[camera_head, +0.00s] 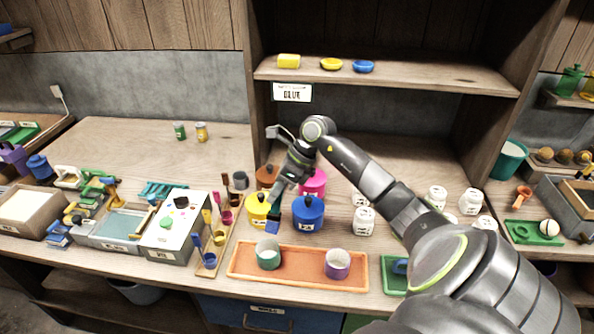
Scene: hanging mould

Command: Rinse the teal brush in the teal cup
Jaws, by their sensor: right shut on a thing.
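The teal cup (268,260) stands upright at the left of an orange tray (302,281) near the table's front edge. My right gripper (283,190) is shut on a brush and points down, above and behind the cup. The brush's dark blue-teal lower end (272,223) hangs just above the cup's rim in the picture. Its handle is mostly hidden by the gripper, and I cannot tell for sure whether its tip is inside the cup. My left gripper is not in view.
A purple cup (337,264) stands on the tray's right half. Yellow (259,210) and blue (308,213) lidded pots stand close behind. A wooden rack with several brushes (210,256) is at left. White jars (364,221) stand to the right. Free table lies at back left.

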